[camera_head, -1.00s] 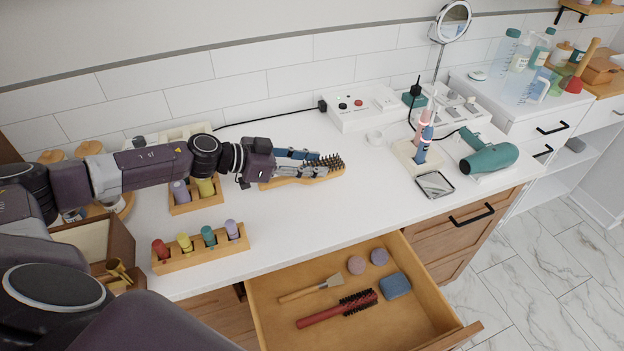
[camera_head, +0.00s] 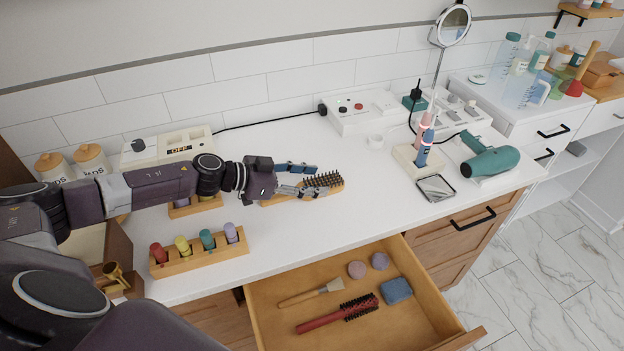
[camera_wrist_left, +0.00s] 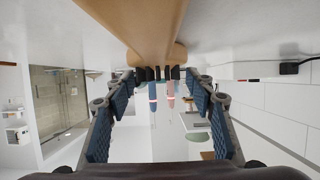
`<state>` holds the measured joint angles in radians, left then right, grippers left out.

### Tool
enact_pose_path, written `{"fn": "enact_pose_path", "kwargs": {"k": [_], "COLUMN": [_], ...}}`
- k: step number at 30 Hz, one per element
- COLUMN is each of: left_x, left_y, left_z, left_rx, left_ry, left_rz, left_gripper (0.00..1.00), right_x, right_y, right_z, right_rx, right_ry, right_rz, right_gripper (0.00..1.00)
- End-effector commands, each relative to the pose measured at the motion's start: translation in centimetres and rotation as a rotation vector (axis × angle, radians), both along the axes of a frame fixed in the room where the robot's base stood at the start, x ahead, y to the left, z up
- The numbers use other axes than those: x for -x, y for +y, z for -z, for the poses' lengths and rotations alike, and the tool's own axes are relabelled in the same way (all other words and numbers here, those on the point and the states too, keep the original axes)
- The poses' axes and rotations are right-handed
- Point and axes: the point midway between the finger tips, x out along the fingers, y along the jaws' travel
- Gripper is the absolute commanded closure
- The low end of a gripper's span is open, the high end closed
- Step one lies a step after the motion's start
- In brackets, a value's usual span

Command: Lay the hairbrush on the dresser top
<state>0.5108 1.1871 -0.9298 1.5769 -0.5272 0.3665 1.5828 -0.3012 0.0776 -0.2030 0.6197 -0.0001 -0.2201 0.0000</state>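The hairbrush (camera_head: 322,183) has a light wooden body and dark bristles facing up. It is at the dresser top (camera_head: 370,210), low over its middle; I cannot tell whether it touches the surface. My left gripper (camera_head: 307,181) has its blue-padded fingers on either side of the brush head and appears shut on it. In the left wrist view the wooden back and handle (camera_wrist_left: 140,25) run along the top, and the bristles lie between the fingertips (camera_wrist_left: 160,82). My right gripper is not in view.
An open drawer (camera_head: 270,300) below holds a red round brush (camera_head: 338,313), sponges and a wooden-handled brush. Bottle racks (camera_head: 200,255) stand to the left. A toothbrush stand (camera_head: 415,162), a small tray (camera_head: 436,188) and a hair dryer (camera_head: 490,162) are to the right. The counter around the hairbrush is clear.

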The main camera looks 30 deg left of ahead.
Motion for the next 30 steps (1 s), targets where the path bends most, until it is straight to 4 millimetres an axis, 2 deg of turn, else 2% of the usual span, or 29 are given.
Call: {"fn": "enact_pose_path", "kwargs": {"k": [8,21,30], "left_x": [0.3,5.6,7.7], "left_y": [0.3,5.0,6.8], "left_z": [-0.3,-2.7,-4.3], "left_rx": [-0.002,-0.004,-0.002], "left_ry": [0.001,0.007,0.005], "left_rz": [-0.001,-0.002,0.002], "left_gripper": [0.50,0.50,0.50], "right_x": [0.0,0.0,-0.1], "right_y": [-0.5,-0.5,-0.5], "right_z": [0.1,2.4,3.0], "right_rx": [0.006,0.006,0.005], "right_ry": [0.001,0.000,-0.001], "right_rz": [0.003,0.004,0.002], "right_gripper": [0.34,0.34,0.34]}}
